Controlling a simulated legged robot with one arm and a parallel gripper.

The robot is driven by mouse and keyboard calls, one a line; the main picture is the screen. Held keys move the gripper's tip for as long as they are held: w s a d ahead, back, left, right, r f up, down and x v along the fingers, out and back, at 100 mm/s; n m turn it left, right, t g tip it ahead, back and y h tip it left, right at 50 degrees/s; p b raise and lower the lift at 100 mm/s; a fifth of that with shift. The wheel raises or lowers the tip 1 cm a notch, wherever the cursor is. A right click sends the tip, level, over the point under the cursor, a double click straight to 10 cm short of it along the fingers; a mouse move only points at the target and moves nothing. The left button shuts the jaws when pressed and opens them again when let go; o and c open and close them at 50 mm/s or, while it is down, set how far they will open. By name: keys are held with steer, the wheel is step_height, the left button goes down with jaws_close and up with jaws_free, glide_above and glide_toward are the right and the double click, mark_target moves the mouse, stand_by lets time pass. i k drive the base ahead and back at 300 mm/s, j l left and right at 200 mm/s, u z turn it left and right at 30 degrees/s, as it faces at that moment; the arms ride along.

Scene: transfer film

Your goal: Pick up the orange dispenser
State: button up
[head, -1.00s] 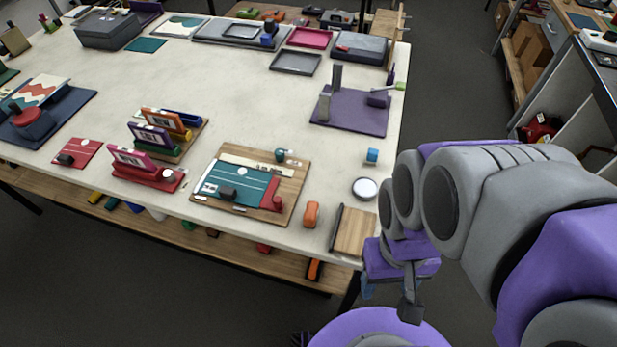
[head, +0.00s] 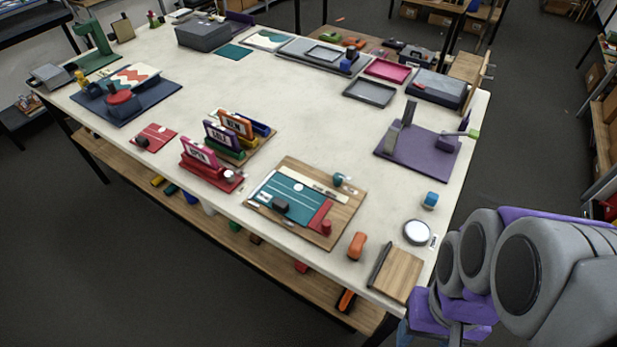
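The orange dispenser (head: 357,245) stands on the white tabletop near the front edge, to the right of the wooden board with the teal sheet. It is small and rounded with a darker base. My arm is at the lower right, beyond the table's right corner. My gripper's fingers are cut off or hidden at the bottom edge of the head view, so I cannot see whether they are open or shut. The arm is apart from the dispenser.
A small wooden board with a dark bar (head: 399,274) lies right of the dispenser. A round white-topped disc (head: 416,232) and a blue roll (head: 430,200) are behind it. The wooden board (head: 345,208) is on its left. The table's middle (head: 310,130) is clear.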

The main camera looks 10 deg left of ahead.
mark_target(357, 244)
steer(key=k+j+z, duration=0.15)
steer(key=j, duration=0.25)
steer(key=k+j+z, duration=0.2)
steer(key=j, duration=0.15)
steer(key=j+z, duration=0.15)
steer(key=j, duration=0.2)
steer(key=k+j+z, duration=0.15)
steer(key=j, duration=0.2)
steer(key=k, duration=0.05)
